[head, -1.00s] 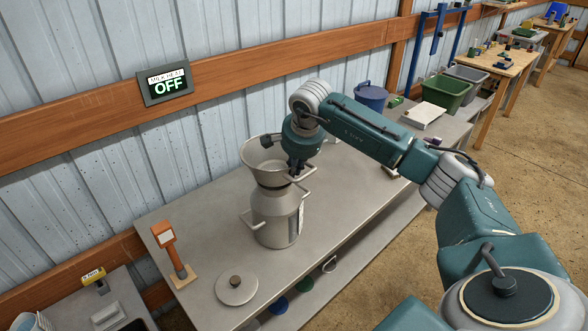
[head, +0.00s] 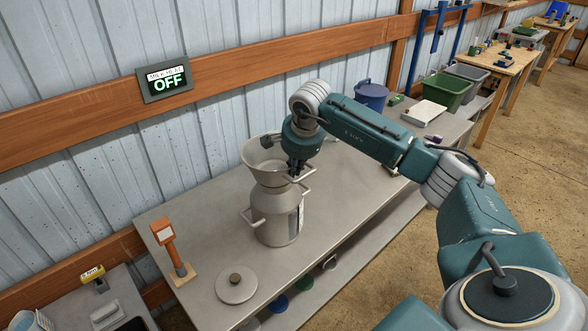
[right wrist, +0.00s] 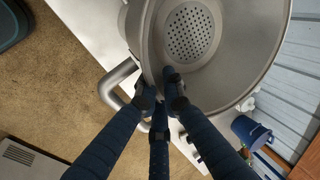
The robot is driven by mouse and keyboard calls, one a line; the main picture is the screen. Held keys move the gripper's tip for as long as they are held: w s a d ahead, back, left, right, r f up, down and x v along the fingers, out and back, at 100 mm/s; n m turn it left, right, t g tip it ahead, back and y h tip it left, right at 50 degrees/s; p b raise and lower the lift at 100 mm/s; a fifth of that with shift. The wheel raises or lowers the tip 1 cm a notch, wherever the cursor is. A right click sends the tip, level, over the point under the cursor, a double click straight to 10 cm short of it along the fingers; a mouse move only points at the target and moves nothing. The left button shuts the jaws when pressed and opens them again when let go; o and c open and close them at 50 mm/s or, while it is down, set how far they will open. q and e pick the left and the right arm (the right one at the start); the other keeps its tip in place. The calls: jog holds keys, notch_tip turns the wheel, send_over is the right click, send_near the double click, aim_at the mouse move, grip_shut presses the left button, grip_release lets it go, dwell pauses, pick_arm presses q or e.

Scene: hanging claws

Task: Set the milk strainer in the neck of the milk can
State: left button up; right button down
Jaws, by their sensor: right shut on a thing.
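The milk strainer (head: 262,156) is a grey metal bowl at the top of the milk can (head: 277,213), and looks upright and in line with its neck. Whether it rests fully in the neck cannot be told from here. The can stands on the grey bench with its side handles showing. My right gripper (head: 296,170) is shut on the strainer's near right rim. In the right wrist view, the fingers (right wrist: 162,88) pinch the strainer's wall, and its perforated bottom (right wrist: 190,33) shows inside the bowl. My left gripper is not in view.
A round lid (head: 236,285) lies on the bench (head: 200,225) in front of the can. An orange-handled tool (head: 172,252) stands on a wooden base to the left. A blue bucket (head: 371,96) and a green bin (head: 444,92) are behind my right arm. The wall sign (head: 165,79) reads OFF.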

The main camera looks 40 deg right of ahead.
jog(key=shift+f+b, duration=0.3)
jog(key=shift+f, duration=0.1)
jog(key=c, duration=1.8)
grip_release()
jog(key=shift+s+f, duration=0.1)
jog(key=v, duration=1.2)
